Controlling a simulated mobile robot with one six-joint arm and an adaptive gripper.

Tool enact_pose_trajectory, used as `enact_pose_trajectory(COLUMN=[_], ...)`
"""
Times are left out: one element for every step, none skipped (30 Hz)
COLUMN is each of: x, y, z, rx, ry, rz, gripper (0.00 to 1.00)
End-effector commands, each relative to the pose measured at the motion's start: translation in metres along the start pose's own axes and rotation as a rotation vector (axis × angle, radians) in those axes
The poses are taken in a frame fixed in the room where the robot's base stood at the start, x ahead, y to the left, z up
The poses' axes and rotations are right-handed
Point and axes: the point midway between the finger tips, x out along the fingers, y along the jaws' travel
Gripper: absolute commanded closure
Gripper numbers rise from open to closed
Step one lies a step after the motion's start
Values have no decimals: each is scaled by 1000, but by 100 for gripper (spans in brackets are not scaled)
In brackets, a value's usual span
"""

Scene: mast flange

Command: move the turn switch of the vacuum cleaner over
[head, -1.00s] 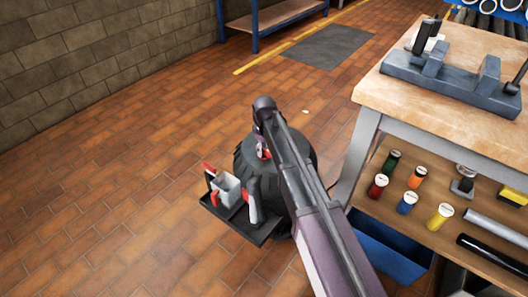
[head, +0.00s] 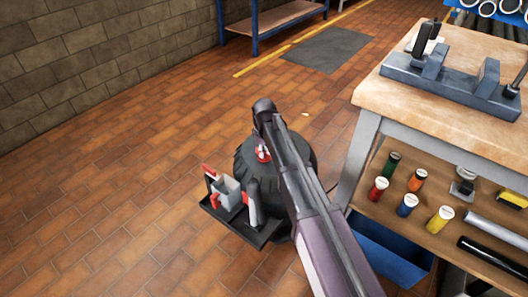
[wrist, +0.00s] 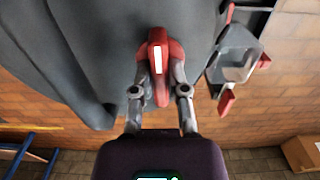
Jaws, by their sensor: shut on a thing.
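The vacuum cleaner (head: 250,165) is a dark, rounded drum on the brick floor, left of the workbench. Its turn switch (wrist: 158,58) is a red knob with a white bar, pointing along the picture's height in the wrist view. In the head view the red switch (head: 263,153) shows just left of my arm. My gripper (wrist: 159,75) has one finger on each side of the switch and is shut on it. In the head view my arm hides the fingers and part of the drum.
A dark tray (head: 240,226) with grey and red tools sticks out from the vacuum's front left. The workbench (head: 450,120) stands close on the right, with a blue bin (head: 390,250) below. The floor on the left is free.

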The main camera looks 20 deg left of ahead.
Motion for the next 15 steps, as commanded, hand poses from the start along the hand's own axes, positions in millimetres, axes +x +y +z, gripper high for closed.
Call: enact_pose_trajectory(x=[0, 0, 0, 0, 0, 0, 0, 0, 0, 0, 0, 0, 0, 0, 0], y=[0, 0, 0, 0, 0, 0, 0, 0, 0, 0, 0, 0, 0, 0, 0], z=[0, 0, 0, 0, 0, 0, 0, 0, 0, 0, 0, 0, 0, 0, 0], rx=[-11, -19, -33, -44, -57, -76, -93, -109, -135, -155, -176, -207, -231, -257, -291], ry=[0, 0, 0, 0, 0, 0, 0, 0, 0, 0, 0, 0, 0, 0, 0], rz=[-1, -1, -1, -1, -1, -1, -1, -1, -1, -1, -1, -1, -1, -1, -1], gripper=[100, 100, 100, 100, 100, 100, 100, 100, 100, 100, 100, 100, 100, 100, 100])
